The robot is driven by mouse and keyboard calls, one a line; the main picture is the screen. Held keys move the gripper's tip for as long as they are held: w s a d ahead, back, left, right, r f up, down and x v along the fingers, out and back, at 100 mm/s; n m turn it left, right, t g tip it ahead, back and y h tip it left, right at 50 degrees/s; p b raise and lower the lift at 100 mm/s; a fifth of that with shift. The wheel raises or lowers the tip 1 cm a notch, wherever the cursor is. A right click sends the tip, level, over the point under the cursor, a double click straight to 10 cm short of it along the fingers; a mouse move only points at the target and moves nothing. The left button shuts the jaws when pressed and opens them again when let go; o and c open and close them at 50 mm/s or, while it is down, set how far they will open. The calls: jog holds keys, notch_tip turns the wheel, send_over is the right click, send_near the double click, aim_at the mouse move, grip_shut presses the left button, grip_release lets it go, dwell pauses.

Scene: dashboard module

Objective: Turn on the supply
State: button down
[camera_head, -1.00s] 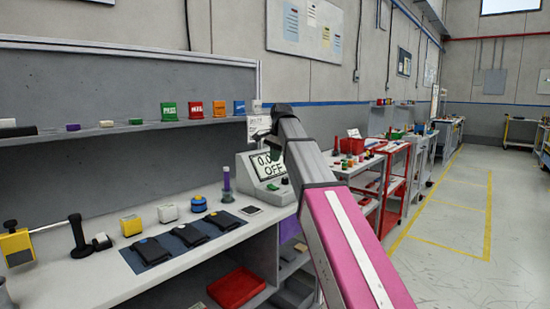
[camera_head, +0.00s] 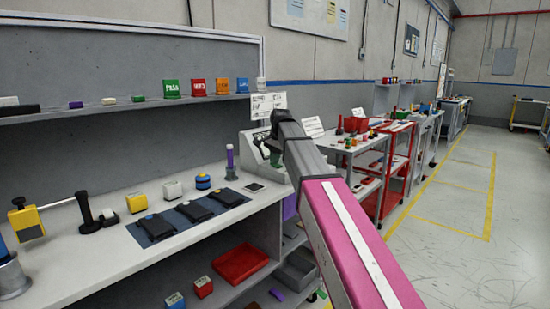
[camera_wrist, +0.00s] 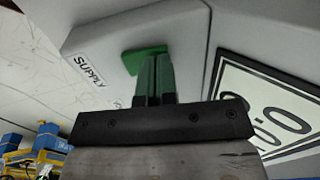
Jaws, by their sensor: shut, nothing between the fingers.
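The supply, a pale grey box (camera_head: 245,143), stands at the right end of the bench. In the head view my arm hides most of its front. In the wrist view its face carries a "SUPPLY" label (camera_wrist: 88,71) and a green square control (camera_wrist: 139,58). Its white display (camera_wrist: 285,118) shows upside down at the right, with zeros partly visible. My gripper (camera_wrist: 155,66) is shut and empty, its tips over the green control. They overlap it in view; I cannot tell whether they touch. My gripper also shows beside the supply in the head view (camera_head: 266,152).
A shelf (camera_head: 130,107) runs above. Red trolleys (camera_head: 372,205) stand to the right. The floor aisle (camera_head: 455,200) is clear.

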jog(key=shift+f, duration=0.2)
jog(key=shift+s, duration=0.1)
jog(key=shift+s+d+r, duration=0.2)
jog(key=shift+s+d, duration=0.25)
jog(key=shift+d, duration=0.1)
dwell(0.4)
jog(key=shift+w+r, duration=0.1)
jog(key=shift+r, duration=0.4)
notch_tip(320, 180, up, 13)
jog(key=s+d, duration=0.1)
jog(key=s, duration=0.1)
jog(key=shift+d+f, duration=0.15)
jog(key=shift+d, duration=0.25)
